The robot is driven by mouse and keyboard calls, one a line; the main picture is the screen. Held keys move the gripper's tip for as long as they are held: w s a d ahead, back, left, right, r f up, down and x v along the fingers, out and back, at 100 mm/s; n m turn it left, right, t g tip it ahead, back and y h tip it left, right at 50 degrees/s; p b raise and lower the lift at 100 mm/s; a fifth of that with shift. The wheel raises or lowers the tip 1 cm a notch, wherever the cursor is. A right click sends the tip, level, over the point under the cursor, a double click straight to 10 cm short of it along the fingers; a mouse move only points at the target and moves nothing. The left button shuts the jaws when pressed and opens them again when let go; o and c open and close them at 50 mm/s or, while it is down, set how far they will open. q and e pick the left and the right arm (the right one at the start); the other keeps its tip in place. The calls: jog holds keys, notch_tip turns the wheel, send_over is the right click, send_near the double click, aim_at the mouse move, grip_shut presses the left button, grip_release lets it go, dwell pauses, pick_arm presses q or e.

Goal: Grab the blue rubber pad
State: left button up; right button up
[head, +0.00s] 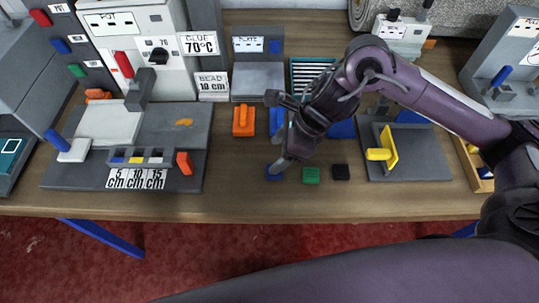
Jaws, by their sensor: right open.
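The blue rubber pad (273,174) is a small dark blue block on the wooden table near its front edge, left of a green pad (311,175) and a black pad (341,172). My right gripper (277,132) is open. One finger reaches down to just beside or over the blue pad and hides part of it. The other finger points left, farther back. I cannot tell whether the near finger touches the pad. Nothing shows held between the fingers. My left gripper is out of the picture.
An orange block (244,121) and a blue piece partly behind my gripper stand close by. A grey fixture with a yellow handle (381,153) is to the right, and a grey machine base (190,140) to the left. The table's front strip (300,205) is clear.

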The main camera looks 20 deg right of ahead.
jog(key=shift+s+d+f+n+g+h, duration=0.1)
jog(key=shift+d+f+n+g+h, duration=0.15)
jog(key=shift+d+f+n, duration=0.25)
jog(key=shift+s+d+f+n+g+h, duration=0.1)
jog(key=shift+d+f+n+g+h, duration=0.15)
jog(key=shift+d, duration=0.45)
jog(key=shift+a+f, duration=0.4)
jog(key=shift+f, duration=0.15)
jog(key=p+x, duration=0.1)
jog(key=x, duration=0.2)
jog(key=shift+s+a+f, duration=0.1)
jog(key=shift+a+f, duration=0.2)
jog(key=shift+f, duration=0.3)
jog(key=c, duration=1.1)
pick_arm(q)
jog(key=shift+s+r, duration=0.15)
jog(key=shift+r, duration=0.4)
pick_arm(e)
jog(key=shift+o, duration=0.2)
jog(key=shift+r, duration=0.15)
